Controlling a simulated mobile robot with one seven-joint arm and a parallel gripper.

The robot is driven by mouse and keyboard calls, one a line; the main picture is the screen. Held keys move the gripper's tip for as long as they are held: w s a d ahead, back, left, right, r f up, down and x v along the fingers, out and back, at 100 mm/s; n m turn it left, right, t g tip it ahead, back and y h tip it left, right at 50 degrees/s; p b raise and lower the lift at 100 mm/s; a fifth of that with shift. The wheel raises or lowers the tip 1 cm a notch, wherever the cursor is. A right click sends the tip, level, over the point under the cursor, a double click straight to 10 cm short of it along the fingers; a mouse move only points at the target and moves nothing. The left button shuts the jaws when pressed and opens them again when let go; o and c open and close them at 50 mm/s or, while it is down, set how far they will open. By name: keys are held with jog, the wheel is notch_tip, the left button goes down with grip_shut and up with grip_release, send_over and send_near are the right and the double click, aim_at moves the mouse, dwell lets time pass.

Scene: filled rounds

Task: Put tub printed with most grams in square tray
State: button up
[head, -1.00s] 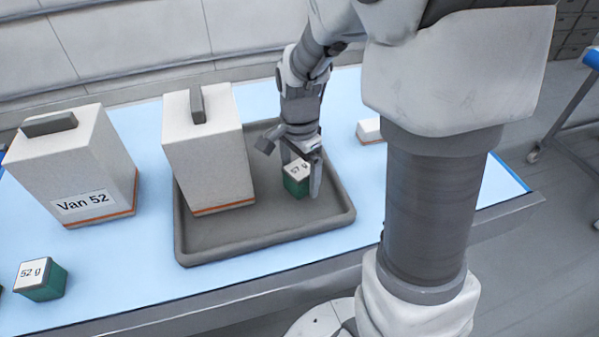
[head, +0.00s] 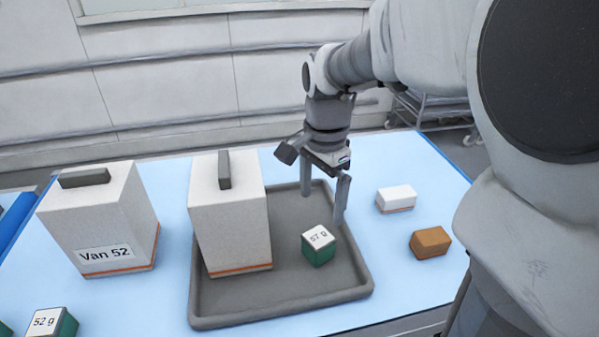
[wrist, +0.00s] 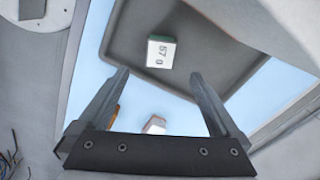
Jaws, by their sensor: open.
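A green tub with a white top (head: 319,246) stands upright on the grey tray (head: 280,312), right of the tall box in it. Its print reads 57 g in the wrist view (wrist: 161,52). My gripper (head: 323,205) is open and empty, above and behind the tub, with its fingers clear of it. In the wrist view the tub lies beyond the fingertips (wrist: 159,75). Another green tub (head: 52,323), printed 52 g, stands on the table at the front left, cut by the frame edge.
A tall white box with a grey handle (head: 230,215) stands in the tray's left part. A similar box labelled Van 52 (head: 100,225) stands left of the tray. A small white block (head: 396,199) and an orange-brown block (head: 430,242) lie to the right. A green edge (head: 5,329) shows far left.

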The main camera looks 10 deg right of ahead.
jog(key=s+r+n+t, duration=0.2)
jog(key=s+n, duration=0.4)
jog(key=s, duration=0.1)
jog(key=s+r+n+t, duration=0.2)
jog(key=s+n+t, duration=0.1)
jog(key=s+n, duration=0.3)
jog(key=shift+s+a+r+n, duration=0.15)
jog(key=shift+s+r+n, duration=0.2)
jog(key=shift+n, duration=0.15)
